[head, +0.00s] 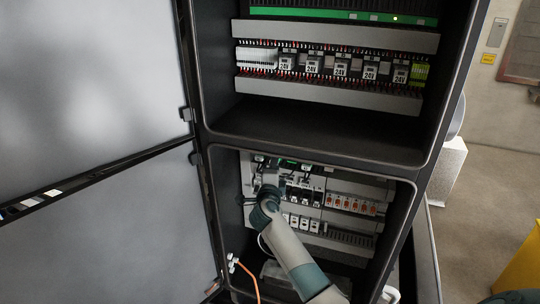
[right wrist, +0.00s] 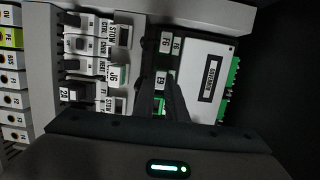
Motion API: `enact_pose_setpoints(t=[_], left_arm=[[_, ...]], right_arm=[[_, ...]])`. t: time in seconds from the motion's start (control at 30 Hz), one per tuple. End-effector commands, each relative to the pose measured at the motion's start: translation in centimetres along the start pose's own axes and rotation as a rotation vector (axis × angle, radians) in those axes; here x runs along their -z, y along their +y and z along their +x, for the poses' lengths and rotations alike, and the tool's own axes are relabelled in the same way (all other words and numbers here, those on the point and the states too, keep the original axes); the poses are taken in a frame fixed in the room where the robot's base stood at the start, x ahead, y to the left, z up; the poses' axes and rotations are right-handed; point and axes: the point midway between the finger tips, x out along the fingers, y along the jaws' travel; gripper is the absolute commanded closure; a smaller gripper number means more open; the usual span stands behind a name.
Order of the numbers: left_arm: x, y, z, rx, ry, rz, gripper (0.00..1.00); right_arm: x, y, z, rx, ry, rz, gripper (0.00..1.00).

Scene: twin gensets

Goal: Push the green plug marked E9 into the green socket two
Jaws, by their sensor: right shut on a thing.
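My right gripper (head: 266,180) reaches into the lower cabinet bay, close to the left end of the device rows. In the right wrist view its dark fingers (right wrist: 164,88) are shut on a small plug marked E9 (right wrist: 160,78), with green (right wrist: 158,105) showing below the label. Green connectors (right wrist: 234,74) line the right edge of a white module to the right of the fingers. I cannot tell which is socket two, nor whether the plug touches any socket. My left gripper is not in view.
Labelled J6 (right wrist: 114,75) and STOW parts stand left of the fingers. Breakers with orange marks (head: 350,204) fill the row to the right. The open cabinet doors (head: 90,80) stand at left. An orange cable (head: 248,276) hangs at the bay's lower left.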

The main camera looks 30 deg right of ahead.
Motion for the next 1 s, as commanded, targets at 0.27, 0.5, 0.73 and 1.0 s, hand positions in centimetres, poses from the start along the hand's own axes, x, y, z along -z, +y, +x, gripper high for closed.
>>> enact_pose_setpoints(t=[0.27,0.5,0.73,1.0], left_arm=[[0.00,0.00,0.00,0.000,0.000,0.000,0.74],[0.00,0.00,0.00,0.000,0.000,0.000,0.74],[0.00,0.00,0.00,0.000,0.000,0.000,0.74],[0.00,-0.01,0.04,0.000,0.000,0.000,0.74]], right_arm=[[-0.01,-0.01,0.01,0.000,0.000,0.000,1.00],[0.04,-0.02,0.22,0.000,0.000,0.000,1.00],[0.05,-0.01,0.26,0.000,0.000,0.000,0.67],[0.05,0.05,0.17,0.000,0.000,0.000,0.67]])
